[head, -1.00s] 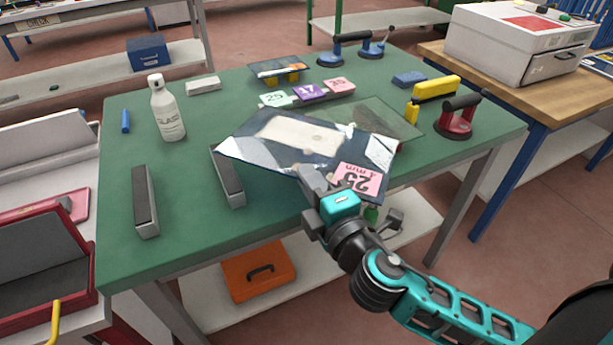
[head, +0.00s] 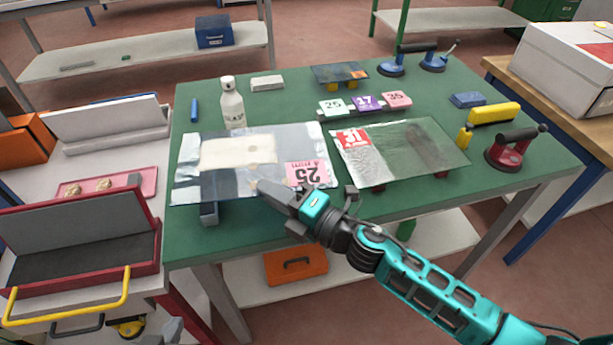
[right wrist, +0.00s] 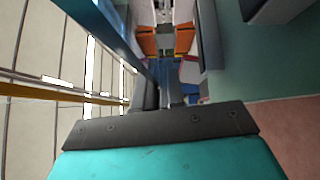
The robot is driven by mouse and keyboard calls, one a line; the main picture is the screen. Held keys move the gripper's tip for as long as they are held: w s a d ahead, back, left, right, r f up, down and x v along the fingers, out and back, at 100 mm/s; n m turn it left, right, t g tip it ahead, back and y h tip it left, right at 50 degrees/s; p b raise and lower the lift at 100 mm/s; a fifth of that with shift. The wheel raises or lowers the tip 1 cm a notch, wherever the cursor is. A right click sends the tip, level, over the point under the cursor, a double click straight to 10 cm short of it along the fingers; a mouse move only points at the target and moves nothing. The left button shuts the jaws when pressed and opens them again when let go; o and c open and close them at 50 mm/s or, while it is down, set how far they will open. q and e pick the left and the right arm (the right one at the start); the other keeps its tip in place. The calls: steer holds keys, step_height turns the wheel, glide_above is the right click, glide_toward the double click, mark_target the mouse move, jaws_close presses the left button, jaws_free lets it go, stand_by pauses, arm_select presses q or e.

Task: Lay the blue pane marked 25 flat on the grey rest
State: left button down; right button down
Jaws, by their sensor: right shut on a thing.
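The pane marked 25 (head: 225,180) is see-through with a bluish sheen, a pale patch and a pink label at its near right corner. My right gripper (head: 268,190) is shut on its near edge. The pane is about level over the left part of the green table. The near end of one grey rest bar (head: 209,214) shows below the pane's front edge; the remainder of the rest is hidden or seen only dimly. I cannot tell whether pane and rest touch. The right fingers (right wrist: 158,92) also show in the right wrist view. A grey part, possibly my left gripper (head: 172,332), shows at the bottom edge.
A greenish pane with a red label (head: 400,150) lies close on the right, on red supports. A white bottle (head: 232,103) stands behind the held pane.

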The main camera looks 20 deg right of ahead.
steer(key=shift+a+r+n+g+y, duration=0.4)
steer(key=shift+a+n+g+y, duration=0.1)
steer(key=shift+a+n+y, duration=0.15)
steer(key=shift+a, duration=0.2)
steer(key=shift+f+b, duration=0.4)
steer(key=shift+f, duration=0.35)
step_height(320, 180, down, 5)
steer(key=b, duration=0.4)
steer(key=shift+r, duration=0.2)
steer(key=shift+f+b, duration=0.5)
steer(key=shift+b, duration=0.05)
steer(key=shift+f, duration=0.15)
